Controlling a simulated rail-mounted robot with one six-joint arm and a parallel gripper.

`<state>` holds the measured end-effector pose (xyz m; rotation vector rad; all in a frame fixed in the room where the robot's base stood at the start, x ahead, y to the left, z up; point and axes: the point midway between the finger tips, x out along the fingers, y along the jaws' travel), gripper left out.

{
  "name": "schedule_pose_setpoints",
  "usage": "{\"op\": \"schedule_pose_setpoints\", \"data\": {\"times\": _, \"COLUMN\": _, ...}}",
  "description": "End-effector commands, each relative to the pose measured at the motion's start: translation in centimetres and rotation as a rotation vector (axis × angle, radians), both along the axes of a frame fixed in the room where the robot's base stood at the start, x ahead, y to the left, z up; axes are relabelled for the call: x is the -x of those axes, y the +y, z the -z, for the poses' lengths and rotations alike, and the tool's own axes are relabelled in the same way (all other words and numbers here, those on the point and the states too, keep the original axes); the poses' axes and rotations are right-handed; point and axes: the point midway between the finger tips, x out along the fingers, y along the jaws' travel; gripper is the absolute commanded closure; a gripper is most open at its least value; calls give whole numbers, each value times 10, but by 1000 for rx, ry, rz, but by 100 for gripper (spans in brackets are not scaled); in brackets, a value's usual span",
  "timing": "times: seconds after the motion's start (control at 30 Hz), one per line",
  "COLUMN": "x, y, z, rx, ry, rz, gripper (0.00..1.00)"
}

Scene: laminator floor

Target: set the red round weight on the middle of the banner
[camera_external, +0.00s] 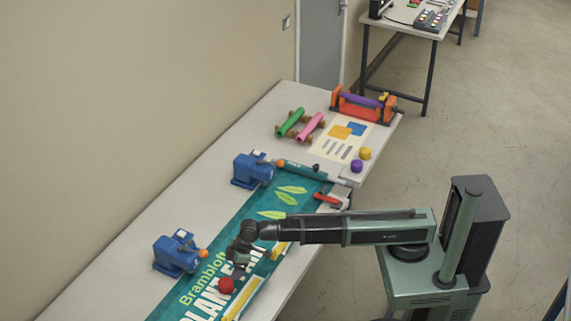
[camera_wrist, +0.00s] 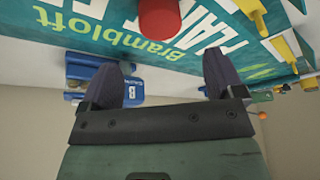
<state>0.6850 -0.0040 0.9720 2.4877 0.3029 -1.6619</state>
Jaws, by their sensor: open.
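The teal banner (camera_external: 240,213) lies along the long table, with the lettering "Brambloft" and several green leaves on it. The red round weight (camera_external: 226,285) stands on the lettered part of the banner. It also shows in the wrist view (camera_wrist: 160,18), at the top middle, partly cut off by the frame edge. My gripper (camera_external: 237,270) hangs low over the banner, close to the weight. In the wrist view my gripper (camera_wrist: 162,76) is open, its two dark fingers apart with nothing between them. The weight appears beyond the fingertips.
Two blue machines (camera_external: 253,169) (camera_external: 176,253) stand along the table's wall side. Yellow strips (camera_external: 242,299) lie at the banner's near edge, with a red-handled tool (camera_external: 328,199) farther along. A purple weight (camera_external: 356,166) and a yellow weight (camera_external: 365,153) stand at the far end.

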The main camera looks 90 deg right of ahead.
Motion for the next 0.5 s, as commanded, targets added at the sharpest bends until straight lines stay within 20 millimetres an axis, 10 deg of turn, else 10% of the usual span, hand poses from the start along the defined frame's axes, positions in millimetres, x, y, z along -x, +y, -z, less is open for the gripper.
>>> {"op": "schedule_pose_setpoints", "data": {"times": 0.27, "x": 18, "y": -1, "z": -19, "rx": 0, "ry": 13, "rz": 5, "gripper": 12}}
{"op": "schedule_pose_setpoints", "data": {"times": 0.5, "x": 189, "y": 5, "z": -7, "rx": 27, "ry": 302, "rz": 174, "gripper": 12}}
